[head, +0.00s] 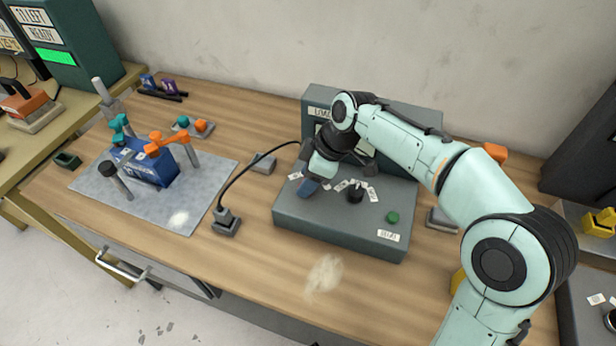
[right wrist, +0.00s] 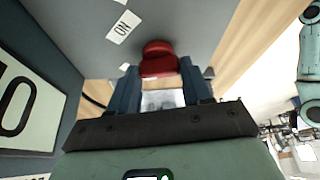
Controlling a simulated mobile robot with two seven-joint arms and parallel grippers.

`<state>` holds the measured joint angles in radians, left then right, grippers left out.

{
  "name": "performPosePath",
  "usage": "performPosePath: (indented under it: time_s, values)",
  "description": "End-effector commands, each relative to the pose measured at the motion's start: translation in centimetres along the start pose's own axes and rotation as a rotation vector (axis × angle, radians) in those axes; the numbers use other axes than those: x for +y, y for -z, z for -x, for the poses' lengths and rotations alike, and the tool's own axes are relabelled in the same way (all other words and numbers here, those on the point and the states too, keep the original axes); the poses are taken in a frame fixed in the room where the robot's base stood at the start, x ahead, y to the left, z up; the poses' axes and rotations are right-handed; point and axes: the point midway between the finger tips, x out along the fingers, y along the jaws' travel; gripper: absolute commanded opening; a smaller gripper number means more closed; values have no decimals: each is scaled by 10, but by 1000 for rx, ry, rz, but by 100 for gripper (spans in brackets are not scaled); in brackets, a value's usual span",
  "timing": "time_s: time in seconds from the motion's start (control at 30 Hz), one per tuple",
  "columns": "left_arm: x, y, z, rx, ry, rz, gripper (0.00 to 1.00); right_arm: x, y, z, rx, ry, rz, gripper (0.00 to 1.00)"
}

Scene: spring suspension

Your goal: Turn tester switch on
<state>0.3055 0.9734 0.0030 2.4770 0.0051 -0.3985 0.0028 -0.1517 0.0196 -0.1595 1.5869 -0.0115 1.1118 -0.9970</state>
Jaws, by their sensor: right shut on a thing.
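The tester is a dark green bench unit (head: 335,226) with an upright panel at its back, standing on the wooden bench. My right gripper (head: 308,187) reaches down to the left part of its top, and my arm hides some of the panel. In the right wrist view, my right gripper (right wrist: 160,84) is shut on a red switch (right wrist: 158,60), its fingers on either side of it. A white ON label (right wrist: 123,26) lies beyond and left of the switch. The switch is hidden in the head view. My left gripper is not in view.
The tester top also has a black knob (head: 355,194) and a green button (head: 393,217). A black cable runs from a plug block (head: 226,222) towards the tester. A grey mat (head: 205,195) with a blue device (head: 148,163) lies left. Bench front is mostly clear.

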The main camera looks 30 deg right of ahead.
Motion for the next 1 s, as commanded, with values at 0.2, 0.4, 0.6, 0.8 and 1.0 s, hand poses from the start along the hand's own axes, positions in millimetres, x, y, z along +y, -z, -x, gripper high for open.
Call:
performPosePath:
  time_s: [0.2, 0.4, 0.6, 0.8, 1.0]
  values:
    - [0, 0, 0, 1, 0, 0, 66, -1, 0, 1, 1, -81, -188, 18]
    - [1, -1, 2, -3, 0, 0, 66, -2, 1, 1, 1, -154, -363, 18]
    - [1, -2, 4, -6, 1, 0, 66, -4, 1, 0, -1, -224, -534, 18]
    - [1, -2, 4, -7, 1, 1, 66, -4, 2, 0, -1, -288, -686, 18]
    - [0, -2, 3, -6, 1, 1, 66, -4, 2, -1, -2, -335, -802, 18]
